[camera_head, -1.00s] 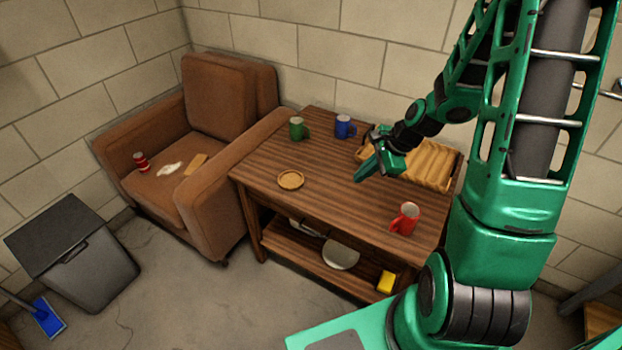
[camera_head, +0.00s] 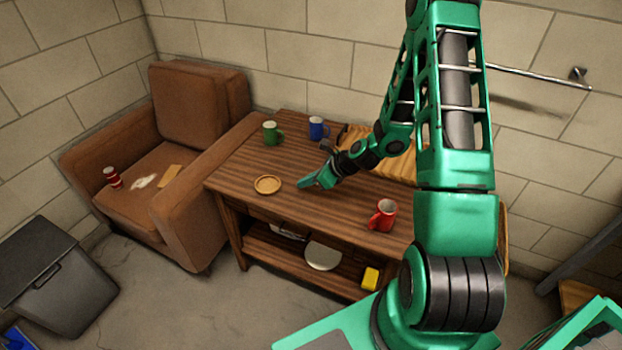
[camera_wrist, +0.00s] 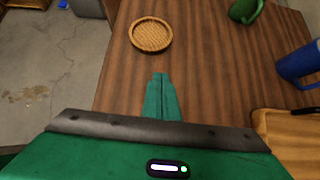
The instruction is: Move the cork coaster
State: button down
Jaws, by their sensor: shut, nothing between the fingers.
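The cork coaster (camera_head: 267,185) is a round tan disc with a raised rim. It lies flat on the wooden table (camera_head: 330,211), near its left edge. In the wrist view the coaster (camera_wrist: 151,34) is just beyond my fingertips, with bare table between them. My gripper (camera_head: 304,185) is above the table, to the right of the coaster and apart from it. In the wrist view the two green fingers (camera_wrist: 160,76) are together and hold nothing.
A green mug (camera_head: 271,133) and a blue mug (camera_head: 317,128) stand at the back of the table. A red mug (camera_head: 383,216) stands at the front right. A wooden tray (camera_head: 385,160) is behind my arm. A brown armchair (camera_head: 200,110) adjoins the table's left side.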

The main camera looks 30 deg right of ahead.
aim_at(268, 186)
jog(key=w+a+f, duration=0.1)
jog(key=w, duration=0.1)
jog(key=w+a+f, duration=0.1)
jog(key=a, duration=0.1)
jog(key=shift+w+a+f, duration=0.1)
jog(key=shift+w+f, duration=0.2)
jog(key=shift+w, duration=0.1)
jog(key=shift+w+a, duration=0.5)
jog(key=shift+w, duration=0.15)
jog(key=shift+d, duration=0.15)
